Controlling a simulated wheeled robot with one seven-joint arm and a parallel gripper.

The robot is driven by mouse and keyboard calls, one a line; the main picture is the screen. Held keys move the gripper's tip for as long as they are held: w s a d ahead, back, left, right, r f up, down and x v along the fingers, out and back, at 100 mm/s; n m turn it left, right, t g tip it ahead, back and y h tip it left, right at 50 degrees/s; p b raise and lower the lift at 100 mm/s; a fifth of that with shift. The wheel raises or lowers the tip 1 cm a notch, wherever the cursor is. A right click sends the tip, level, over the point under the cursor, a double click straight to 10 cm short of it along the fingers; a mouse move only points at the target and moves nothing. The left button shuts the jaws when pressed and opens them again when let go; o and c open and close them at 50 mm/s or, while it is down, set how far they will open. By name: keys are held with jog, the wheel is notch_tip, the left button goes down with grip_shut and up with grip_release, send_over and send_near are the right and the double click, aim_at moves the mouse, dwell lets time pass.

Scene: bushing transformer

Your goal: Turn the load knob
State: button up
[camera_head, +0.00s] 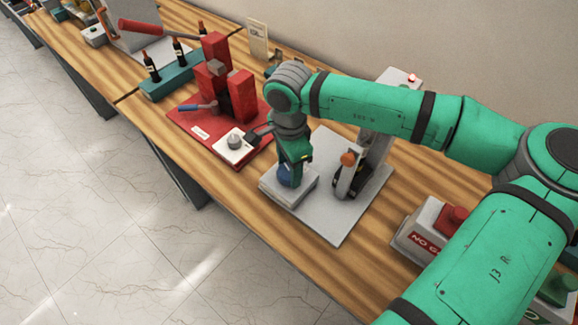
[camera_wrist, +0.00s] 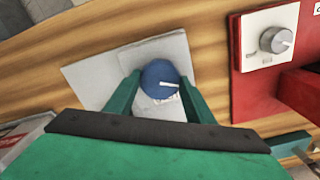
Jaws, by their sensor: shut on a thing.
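The load knob (camera_wrist: 158,76) is a round blue knob with a white pointer line. It sits on a light grey block (camera_wrist: 158,46) on a grey base plate (camera_head: 337,218). In the head view the blue knob (camera_head: 284,174) is partly hidden by my gripper (camera_head: 291,180). My gripper points down at it from above. In the wrist view my green gripper fingers (camera_wrist: 158,92) stand on both sides of the blue knob and are shut on it. The pointer line is toward the lower right side of the knob in the wrist view.
A red fixture (camera_head: 222,95) with a grey knob (camera_head: 235,141) on a white plate stands left of my gripper. A grey stand with an orange ball (camera_head: 348,159) is close on the right. The table's front edge is near.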

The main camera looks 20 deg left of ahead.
aim_at(289, 171)
jog(key=shift+n, duration=1)
jog(key=o, duration=1.1)
notch_tip(289, 171, up, 11)
jog(key=shift+f, duration=0.1)
jog(key=shift+c, duration=0.2)
